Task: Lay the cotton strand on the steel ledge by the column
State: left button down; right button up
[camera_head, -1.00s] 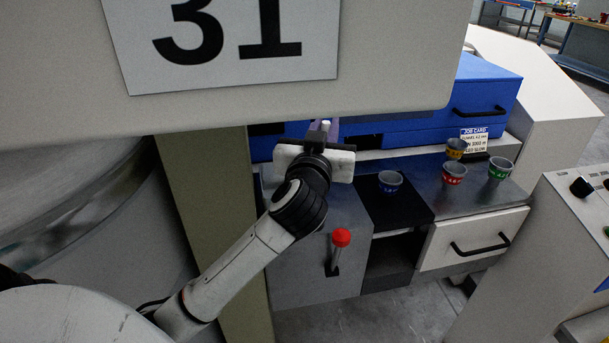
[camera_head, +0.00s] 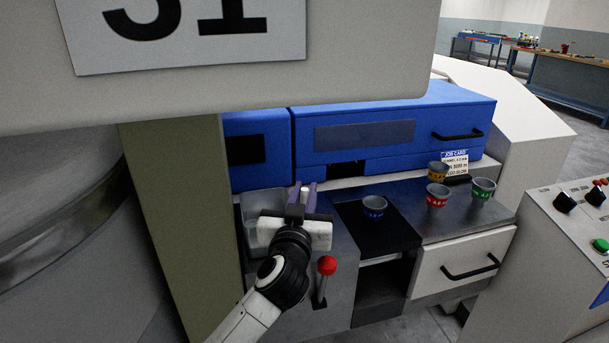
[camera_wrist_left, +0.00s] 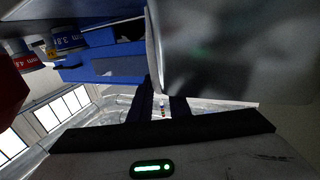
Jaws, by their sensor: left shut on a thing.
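My left gripper (camera_head: 302,196) is over the steel ledge (camera_head: 330,226) beside the olive column (camera_head: 178,220), with its purple fingers pointing away. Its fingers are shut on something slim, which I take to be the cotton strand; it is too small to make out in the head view. In the left wrist view the two dark fingers (camera_wrist_left: 162,108) stand close together with a narrow gap. A pale, see-through box (camera_head: 262,212) is just left of the gripper on the ledge. It seems to be the large grey shape (camera_wrist_left: 235,50) close to the fingers. My right gripper is not in view.
A red-knobbed lever (camera_head: 326,267) stands just right of my wrist. A blue cup (camera_head: 374,206) is on the black strip. Several cups, including a red one (camera_head: 437,195), stand farther right. A blue housing (camera_head: 390,125) is behind; the number-31 panel (camera_head: 250,75) overhangs.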

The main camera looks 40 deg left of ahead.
pick_arm(q)
jog(key=shift+f, duration=0.2)
jog(key=c, duration=1.7)
grip_release()
jog(key=shift+o, duration=0.2)
jog(key=shift+r, duration=0.1)
